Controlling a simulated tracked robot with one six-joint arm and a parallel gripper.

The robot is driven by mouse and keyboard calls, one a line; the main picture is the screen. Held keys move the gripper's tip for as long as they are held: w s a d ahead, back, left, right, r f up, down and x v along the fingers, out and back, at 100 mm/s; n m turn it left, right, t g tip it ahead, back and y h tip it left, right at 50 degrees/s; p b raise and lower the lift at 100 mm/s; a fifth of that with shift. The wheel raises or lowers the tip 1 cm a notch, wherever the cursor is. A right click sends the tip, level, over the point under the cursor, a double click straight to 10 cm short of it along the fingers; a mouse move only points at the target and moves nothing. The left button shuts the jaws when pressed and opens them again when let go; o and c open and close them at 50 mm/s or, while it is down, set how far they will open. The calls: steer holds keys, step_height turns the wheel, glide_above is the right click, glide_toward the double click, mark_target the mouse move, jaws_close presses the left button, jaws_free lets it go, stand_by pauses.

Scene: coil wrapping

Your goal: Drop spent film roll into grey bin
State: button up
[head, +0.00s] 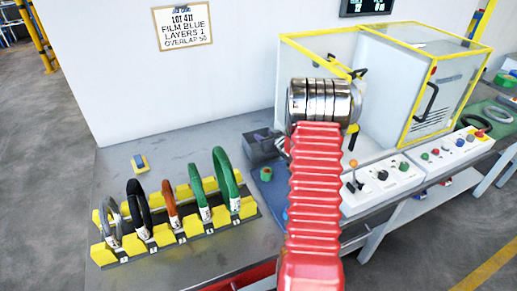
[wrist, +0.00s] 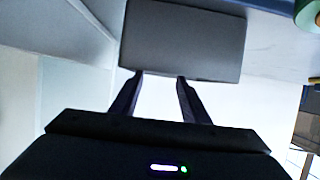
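A small dark grey box, apparently the grey bin (head: 262,149), stands on the bench just left of my arm in the head view. A grey box (wrist: 183,40) fills the top middle of the wrist view, just beyond my fingertips. My gripper (wrist: 160,75) has its two dark fingers apart, with only a bright pale area between them. In the head view my gripper is hidden by my arm. A blue-green round piece with a tan core (wrist: 308,14) is cut off at the wrist view's top right corner; I cannot tell if it is the spent film roll.
A yellow rack (head: 182,232) holds several coloured coils at the bench's left. A yellow-framed clear enclosure (head: 440,95) and control panels (head: 378,182) stand to the right. Bench between rack and bin is mostly clear.

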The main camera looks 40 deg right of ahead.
steer(key=shift+o, duration=0.3)
steer(key=shift+s, duration=0.1)
steer(key=v, duration=1.3)
steer(key=shift+s, duration=0.3)
steer(key=shift+a+r, duration=0.1)
steer(key=shift+r, duration=0.05)
steer(key=shift+s, duration=0.1)
